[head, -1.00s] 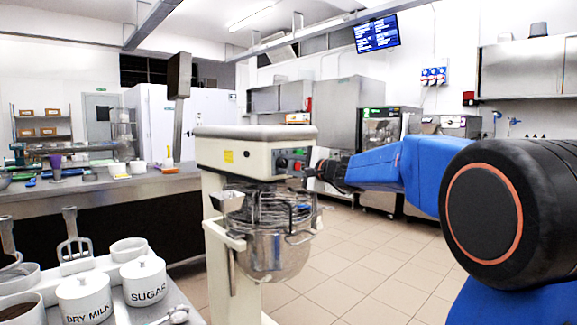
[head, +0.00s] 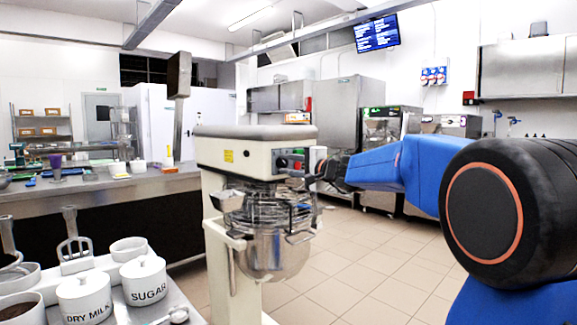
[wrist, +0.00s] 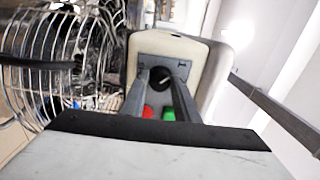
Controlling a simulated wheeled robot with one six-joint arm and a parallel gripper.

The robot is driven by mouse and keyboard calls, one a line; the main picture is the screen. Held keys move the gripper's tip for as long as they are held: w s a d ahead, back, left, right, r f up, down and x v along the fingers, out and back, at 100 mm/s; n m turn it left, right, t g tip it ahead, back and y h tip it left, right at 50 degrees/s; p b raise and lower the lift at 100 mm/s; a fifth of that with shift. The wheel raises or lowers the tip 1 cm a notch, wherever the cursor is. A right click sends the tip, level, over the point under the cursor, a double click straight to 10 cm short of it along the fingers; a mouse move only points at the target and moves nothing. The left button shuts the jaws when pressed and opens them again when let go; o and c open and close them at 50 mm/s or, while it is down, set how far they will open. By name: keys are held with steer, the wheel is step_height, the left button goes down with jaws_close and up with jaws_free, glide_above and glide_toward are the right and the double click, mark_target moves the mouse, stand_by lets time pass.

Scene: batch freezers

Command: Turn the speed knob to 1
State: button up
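The cream mixer (head: 225,152) stands in the middle of the head view. Its grey control panel also shows in the wrist view. There, the round black speed knob (wrist: 160,79) has a pale pointer mark slanting up to the right. Its number scale is too small to read. My gripper (head: 312,171) is at the panel. In the wrist view, my two fingers (wrist: 160,86) are spread apart, one on each side of the knob. I cannot tell if they touch it. A red button (wrist: 149,112) and a green button (wrist: 168,114) show between the fingers, nearer the camera.
The wire guard (wrist: 48,70) and steel bowl (head: 270,252) hang just below the panel. At the front left, a counter holds a dry milk jar (head: 85,300) and a sugar jar (head: 145,281). The tiled floor (head: 350,265) to the right of the mixer is clear.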

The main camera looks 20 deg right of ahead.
steer(key=o, duration=0.3)
steer(key=shift+o, duration=0.2)
steer(key=shift+s, duration=0.1)
steer(key=v, duration=1.7)
steer(key=shift+s+d+f, duration=0.1)
steer(key=s+a+f+n+g, duration=0.75)
steer(key=s+a+f, duration=0.7)
steer(key=f, duration=0.25)
steer(key=s+d+f+n+g+h, duration=0.2)
steer(key=s+f+h, duration=0.1)
steer(key=s+f, duration=0.6)
steer(key=s+d+f+n+g+h, duration=0.2)
steer(key=s+f+n+h, duration=0.1)
steer(key=s+f, duration=0.6)
steer(key=shift+s+d+n+h, duration=0.35)
steer(key=shift+s+d+h, duration=0.05)
steer(key=shift+s+h, duration=0.1)
